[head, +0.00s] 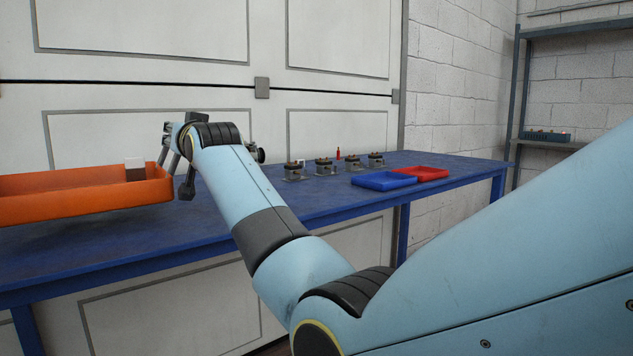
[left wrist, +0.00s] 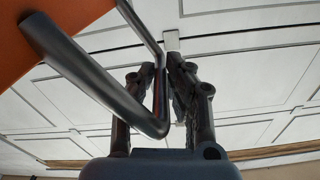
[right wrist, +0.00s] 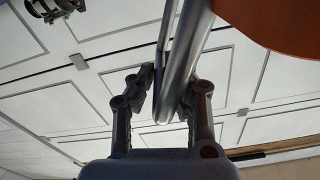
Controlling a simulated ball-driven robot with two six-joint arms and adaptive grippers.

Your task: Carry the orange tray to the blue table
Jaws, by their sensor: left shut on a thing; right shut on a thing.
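The orange tray (head: 80,197) is at the left of the head view, in front of or over the blue table (head: 330,200). I cannot tell whether it touches the tabletop. A dark block (head: 135,174) with a pale top shows inside it. My right gripper (right wrist: 168,88) is shut on the tray's grey bar handle at its right end; the tray's orange underside (right wrist: 285,22) shows in that wrist view. My left gripper (left wrist: 170,88) is shut on the other grey handle, beside the orange tray wall (left wrist: 45,25). The left arm is outside the head view.
Several small metal parts on stands (head: 325,168) and a red item (head: 338,154) stand along the table's middle. A blue bin (head: 384,183) and a red bin (head: 425,174) lie farther right. Bare tabletop lies in front of them. A shelf (head: 550,143) stands at the far right.

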